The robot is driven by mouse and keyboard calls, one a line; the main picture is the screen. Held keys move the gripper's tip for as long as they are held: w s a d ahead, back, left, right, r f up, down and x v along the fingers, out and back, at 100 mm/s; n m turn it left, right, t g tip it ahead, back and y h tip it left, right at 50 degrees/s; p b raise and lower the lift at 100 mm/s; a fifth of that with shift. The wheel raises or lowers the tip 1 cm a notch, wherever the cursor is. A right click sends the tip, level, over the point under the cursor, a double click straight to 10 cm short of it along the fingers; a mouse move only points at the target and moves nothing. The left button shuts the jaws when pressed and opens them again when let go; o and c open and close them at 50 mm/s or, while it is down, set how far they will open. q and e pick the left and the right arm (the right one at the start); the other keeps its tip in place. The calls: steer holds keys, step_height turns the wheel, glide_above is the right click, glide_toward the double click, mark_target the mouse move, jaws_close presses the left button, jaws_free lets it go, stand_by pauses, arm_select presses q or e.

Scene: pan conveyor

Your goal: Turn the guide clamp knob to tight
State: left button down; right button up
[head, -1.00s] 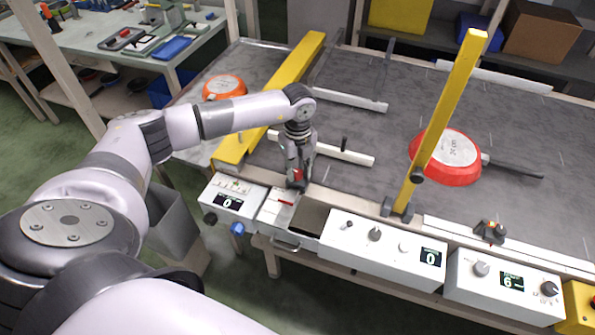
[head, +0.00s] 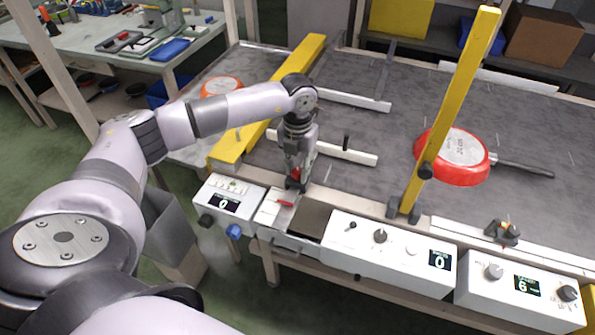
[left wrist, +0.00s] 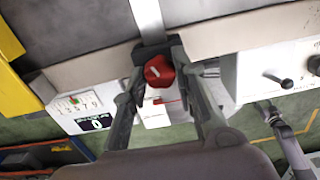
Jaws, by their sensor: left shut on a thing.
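The guide clamp knob (left wrist: 158,71) is red with a pale mark on its face. It sits at the front edge of the conveyor, at the end of a metal guide bar (left wrist: 147,18). My left gripper (left wrist: 157,90) is shut on the knob, one finger on each side; in the head view the gripper (head: 295,181) points down there and mostly hides the knob. A white plate (head: 273,207) with a red pointer (head: 285,204) lies just in front of it. I cannot read the knob's setting. My right gripper is not in view.
A box with a 0 display (head: 223,204) stands left of the knob, a longer control box (head: 385,250) right of it. A yellow post (head: 450,105) rises beside a red pan (head: 465,178). An orange pan (head: 222,86) lies behind my left arm.

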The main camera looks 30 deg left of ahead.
mark_target(298, 171)
arm_select(q)
steer(key=shift+m+b, duration=0.65)
steer(key=shift+m, duration=0.85)
steer(key=c, duration=1.3)
jaws_free()
steer(key=shift+r, duration=0.35)
step_height(298, 171, up, 11)
steer(key=shift+r, duration=0.15)
